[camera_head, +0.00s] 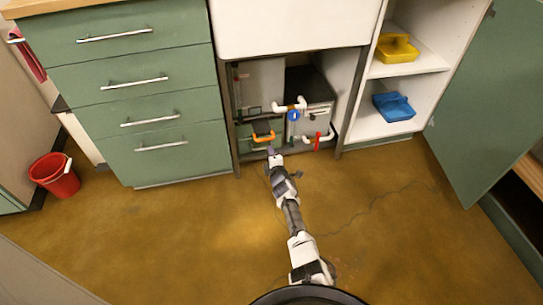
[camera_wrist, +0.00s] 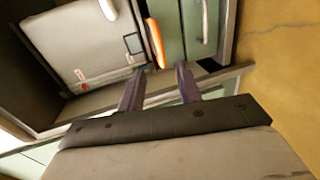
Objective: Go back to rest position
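My gripper (camera_head: 272,152) is at the far end of my outstretched arm, low in front of the open compartment under the white sink front. In the wrist view my gripper (camera_wrist: 160,82) has its two dark fingers apart, with nothing held between them. An orange handle (camera_head: 264,137) is just beyond the fingertips. This orange handle (camera_wrist: 155,43) also shows past the fingers in the wrist view, apart from them. A light grey box (camera_wrist: 85,50) stands beside it inside the compartment.
Green drawers (camera_head: 160,120) stand left of the compartment. White shelves at right hold a yellow tray (camera_head: 397,50) and a blue tray (camera_head: 394,107). A green door (camera_head: 490,100) stands open at far right. A red bucket (camera_head: 55,175) is at left. The brown floor (camera_head: 170,230) is mostly clear.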

